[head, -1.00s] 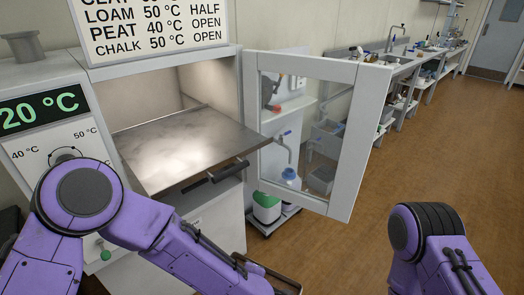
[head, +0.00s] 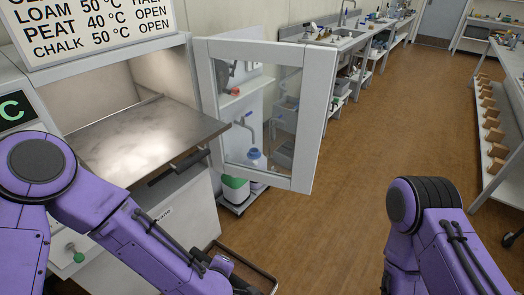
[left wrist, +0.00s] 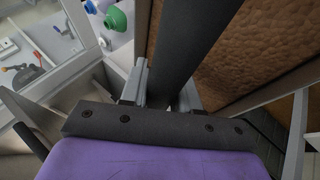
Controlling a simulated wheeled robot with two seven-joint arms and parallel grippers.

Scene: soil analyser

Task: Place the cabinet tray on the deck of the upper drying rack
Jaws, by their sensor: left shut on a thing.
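The tray (head: 262,270) shows in part at the bottom of the head view, with a dark thin rim and a brown inside. In the left wrist view, a rough brown surface like soil (left wrist: 265,40) lies on both sides of a dark bar (left wrist: 190,45). My left gripper (left wrist: 160,88) is shut on this bar, which appears to be the tray's handle. In the head view my left forearm hides most of the tray. My right arm shows at the lower right, but its gripper is out of view. I cannot identify the upper drying rack in these frames.
The white cabinet's glass door (head: 262,110) stands open. A metal shelf plate (head: 145,135) sticks out of the cabinet. A trolley with a green-and-white container (head: 236,188) stands below. A bench with several brown blocks (head: 490,110) is at right. The floor between is clear.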

